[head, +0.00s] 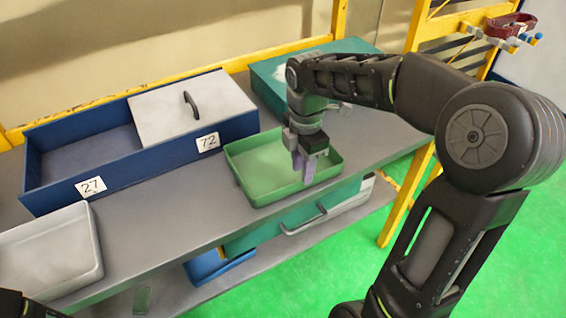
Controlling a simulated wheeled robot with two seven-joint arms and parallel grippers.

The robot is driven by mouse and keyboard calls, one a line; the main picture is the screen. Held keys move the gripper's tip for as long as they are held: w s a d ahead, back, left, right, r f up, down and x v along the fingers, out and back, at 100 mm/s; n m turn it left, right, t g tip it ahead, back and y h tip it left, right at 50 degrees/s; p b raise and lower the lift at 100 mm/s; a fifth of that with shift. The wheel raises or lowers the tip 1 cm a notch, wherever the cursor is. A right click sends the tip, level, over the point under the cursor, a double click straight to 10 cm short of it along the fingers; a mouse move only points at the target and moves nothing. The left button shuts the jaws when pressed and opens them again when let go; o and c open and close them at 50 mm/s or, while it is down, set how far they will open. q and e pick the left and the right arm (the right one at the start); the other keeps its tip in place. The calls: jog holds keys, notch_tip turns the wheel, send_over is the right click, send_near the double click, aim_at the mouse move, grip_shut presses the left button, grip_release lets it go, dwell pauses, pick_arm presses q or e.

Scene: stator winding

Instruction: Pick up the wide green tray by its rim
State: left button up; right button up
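The wide green tray (262,172) lies on the grey table, near its front edge, in the head view. It is shallow and looks empty. My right gripper (304,180) points down at the tray's right part, with its fingers over or at the front right rim. The fingers overlap in this view, so I cannot tell whether they are apart or closed on the rim. My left gripper does not show; only a dark bit of my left arm is at the bottom left corner.
A long blue bin (75,192) with labels 27 and 72 and a grey handled lid (170,112) stands behind left. A pale grey tray (50,262) is front left. A teal box (268,84) is behind. A drawer handle (303,222) sticks out below the table edge.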

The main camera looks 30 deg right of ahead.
notch_tip(320, 180, down, 4)
jog(key=shift+f, duration=0.25)
jog(key=shift+c, duration=0.5)
grip_shut()
dwell(1.2)
